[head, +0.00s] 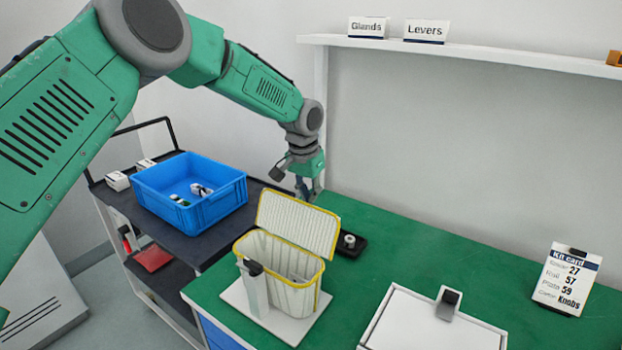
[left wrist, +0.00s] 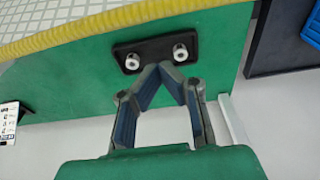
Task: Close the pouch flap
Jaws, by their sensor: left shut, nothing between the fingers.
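The pouch (head: 283,283) is a pale ribbed container with yellow trim, standing on a white base plate (head: 295,330) on the green bench. Its flap (head: 298,225) stands up, tilted back, and the pouch mouth is open. My left gripper (head: 310,196) is behind the flap, apart from it, near the bench's back edge. In the left wrist view the fingers (left wrist: 168,68) meet at the tips, empty. The yellow-edged flap (left wrist: 70,22) fills the top left of that view. My right gripper is not in view.
A black holder with two silver knobs (left wrist: 127,58) lies on the bench behind the pouch. A white upright with a dark top (head: 254,288) stands before the pouch. A blue bin (head: 215,209) sits on a cart at left.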

